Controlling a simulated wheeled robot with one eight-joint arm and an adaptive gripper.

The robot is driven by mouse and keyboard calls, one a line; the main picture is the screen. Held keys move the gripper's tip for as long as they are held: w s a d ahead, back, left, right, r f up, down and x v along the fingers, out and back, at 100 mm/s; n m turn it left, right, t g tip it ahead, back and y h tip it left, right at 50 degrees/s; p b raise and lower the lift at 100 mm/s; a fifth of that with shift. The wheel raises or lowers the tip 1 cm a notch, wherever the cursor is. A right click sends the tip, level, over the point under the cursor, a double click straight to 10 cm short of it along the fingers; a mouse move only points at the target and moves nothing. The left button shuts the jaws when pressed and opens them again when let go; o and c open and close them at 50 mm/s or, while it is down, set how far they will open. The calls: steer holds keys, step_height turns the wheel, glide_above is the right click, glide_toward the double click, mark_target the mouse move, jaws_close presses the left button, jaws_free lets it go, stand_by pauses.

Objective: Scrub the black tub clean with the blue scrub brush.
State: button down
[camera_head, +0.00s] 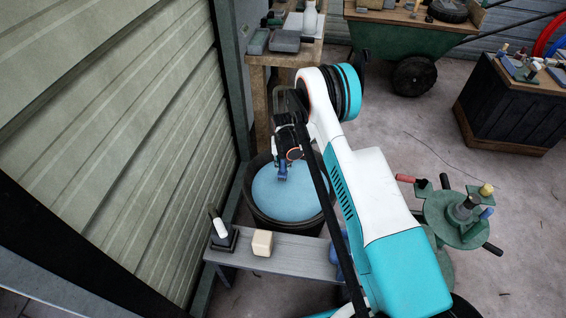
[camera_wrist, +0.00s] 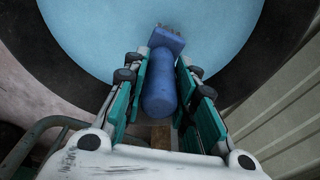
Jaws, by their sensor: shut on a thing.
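The black tub (camera_head: 249,197) stands on the floor beside the corrugated wall, with a flat light-blue surface, perhaps water, filling its inside. Its dark rim also shows in the wrist view (camera_wrist: 247,77). My gripper (camera_wrist: 161,68) is shut on the blue scrub brush (camera_wrist: 159,92), with its teal-lined fingers on either side of the blue handle. The brush head (camera_wrist: 166,38) points away from the gripper, over the light-blue surface. In the head view the brush (camera_head: 282,172) is over the upper middle of the tub. Whether its bristles touch the surface I cannot tell.
A grey bench (camera_head: 290,262) stands in front of the tub, bearing a beige block (camera_head: 263,243) and a dark-based item with a white handle (camera_head: 219,226). A wooden table (camera_head: 258,60) is behind. A green tool stand (camera_head: 452,218) is to the right. Open floor lies farther right.

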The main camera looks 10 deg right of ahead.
mark_target(283, 172)
steer(key=shift+b, duration=0.4)
step_height(283, 172, down, 2)
steer(key=shift+f+b, duration=0.15)
steer(key=shift+b, duration=0.25)
steer(key=shift+f, duration=1.2)
steer(key=shift+f, duration=0.6)
steer(key=shift+s+d, duration=0.1)
steer(key=shift+s+d+r, duration=0.1)
steer(key=shift+s+d, duration=0.2)
steer(key=shift+d, duration=0.4)
steer(key=shift+s+d+f, duration=0.1)
steer(key=shift+s+d, duration=0.15)
steer(key=shift+d, duration=0.4)
steer(key=shift+s+d+r, duration=0.1)
steer(key=shift+s+d, duration=0.2)
steer(key=shift+d, duration=0.4)
steer(key=shift+a, duration=0.1)
steer(key=shift+w+a, duration=0.3)
steer(key=shift+a, duration=0.4)
steer(key=shift+w+a, duration=0.3)
steer(key=shift+a, duration=0.4)
steer(key=shift+w+a, duration=0.3)
steer(key=shift+a, duration=0.4)
